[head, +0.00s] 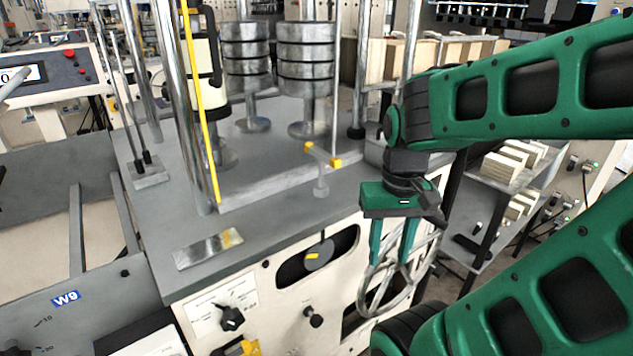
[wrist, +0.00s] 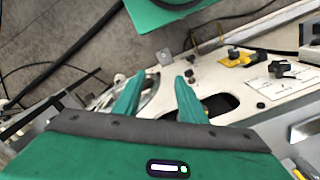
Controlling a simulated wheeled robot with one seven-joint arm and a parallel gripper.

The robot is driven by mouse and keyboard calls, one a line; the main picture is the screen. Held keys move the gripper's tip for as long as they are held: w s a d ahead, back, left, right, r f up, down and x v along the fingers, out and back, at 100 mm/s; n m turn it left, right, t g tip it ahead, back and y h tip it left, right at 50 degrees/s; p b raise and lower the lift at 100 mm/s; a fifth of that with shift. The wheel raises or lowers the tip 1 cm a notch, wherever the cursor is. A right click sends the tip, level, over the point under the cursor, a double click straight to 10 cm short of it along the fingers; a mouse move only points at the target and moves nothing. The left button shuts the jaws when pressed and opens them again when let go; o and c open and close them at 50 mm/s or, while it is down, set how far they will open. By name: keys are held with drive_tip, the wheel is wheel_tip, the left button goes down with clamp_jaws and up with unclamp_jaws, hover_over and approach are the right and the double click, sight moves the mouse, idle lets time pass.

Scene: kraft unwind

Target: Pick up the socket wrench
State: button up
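A T-shaped tool (head: 321,187) with a grey shaft and a crossbar with yellow ends stands upright on the grey machine deck, near its front edge, in the head view. It looks like the socket wrench, though I cannot be certain. My gripper (head: 390,262) points down to the right of it and apart from it, in front of the machine's side. The two green fingers are spread with nothing between them. The wrist view also shows my open gripper (wrist: 158,76); I cannot make out the wrench there.
The grey deck (head: 275,225) carries a shiny plate (head: 208,249), stacked metal weights (head: 305,55) and upright posts. A spoked handwheel (head: 398,292) lies behind my fingers. Knobs (head: 231,317) project from the front panel. A shelf with pale blocks (head: 505,165) stands at right.

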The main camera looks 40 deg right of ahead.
wheel_tip(320, 180, up, 3)
drive_tip(key=w, duration=0.2)
wheel_tip(320, 180, up, 13)
drive_tip(key=n+t, duration=0.2)
drive_tip(key=n, duration=0.4)
hover_over(320, 185)
drive_tip(key=s+d, duration=0.1)
drive_tip(key=s, duration=0.1)
drive_tip(key=shift+w+d, duration=0.1)
drive_tip(key=shift+w, duration=0.15)
drive_tip(key=shift+w+n, duration=0.3)
drive_tip(key=shift+w, duration=0.1)
drive_tip(key=shift+w+f, duration=0.15)
drive_tip(key=shift+f, duration=0.1)
drive_tip(key=f, duration=0.3)
drive_tip(key=w+f, duration=0.1)
drive_tip(key=f, duration=0.6)
drive_tip(key=shift+w+a, duration=0.15)
drive_tip(key=shift+a, duration=0.15)
drive_tip(key=shift+c, duration=0.7)
drive_tip(key=shift+r, duration=0.1)
clamp_jaws()
